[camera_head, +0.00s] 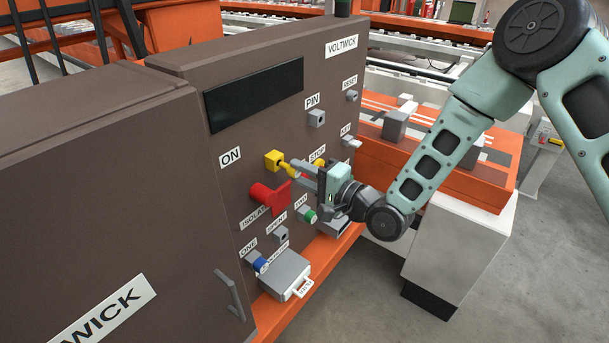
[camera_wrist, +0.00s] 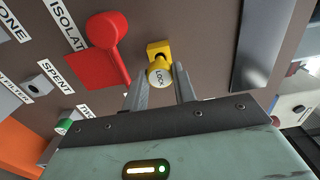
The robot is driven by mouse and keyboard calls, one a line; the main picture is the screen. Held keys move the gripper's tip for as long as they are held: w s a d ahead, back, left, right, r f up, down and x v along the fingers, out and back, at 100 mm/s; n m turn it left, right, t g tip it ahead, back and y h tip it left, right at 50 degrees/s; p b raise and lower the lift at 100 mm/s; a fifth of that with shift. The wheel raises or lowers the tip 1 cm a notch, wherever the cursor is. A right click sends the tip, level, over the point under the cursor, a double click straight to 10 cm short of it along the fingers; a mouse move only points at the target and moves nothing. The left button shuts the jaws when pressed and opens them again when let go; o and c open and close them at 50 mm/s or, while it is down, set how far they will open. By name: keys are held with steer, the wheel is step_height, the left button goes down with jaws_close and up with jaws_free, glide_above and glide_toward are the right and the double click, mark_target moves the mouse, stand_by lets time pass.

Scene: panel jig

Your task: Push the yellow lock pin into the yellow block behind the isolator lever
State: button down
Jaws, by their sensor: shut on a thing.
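The yellow block (camera_head: 274,159) is fixed to the brown panel, just above the red isolator lever (camera_head: 268,197). My gripper (camera_head: 300,172) is shut on the yellow lock pin (camera_head: 289,167) in front of the block. The pin points at the block and its tip seems to meet it; how deep it sits I cannot tell. In the wrist view the pin's round white end (camera_wrist: 159,77) reads LOCK, between my two fingers. The yellow block (camera_wrist: 158,47) shows behind it, and the red lever (camera_wrist: 107,35) stands left of it.
A grey block (camera_head: 317,118) under the PIN label is on the panel's upper right. A green knob (camera_head: 309,215) and a blue knob (camera_head: 261,265) are lower down. A grey box (camera_head: 285,272) stands on the orange ledge. Open floor lies at the lower right.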

mark_target(298, 172)
steer(key=shift+b+x, duration=0.35)
steer(key=shift+x, duration=1.2)
steer(key=c, duration=1.1)
jaws_free()
steer(key=shift+o, duration=0.2)
steer(key=shift+d, duration=0.1)
steer(key=b+v, duration=0.4)
steer(key=v, duration=1.3)
steer(key=shift+s, duration=0.2)
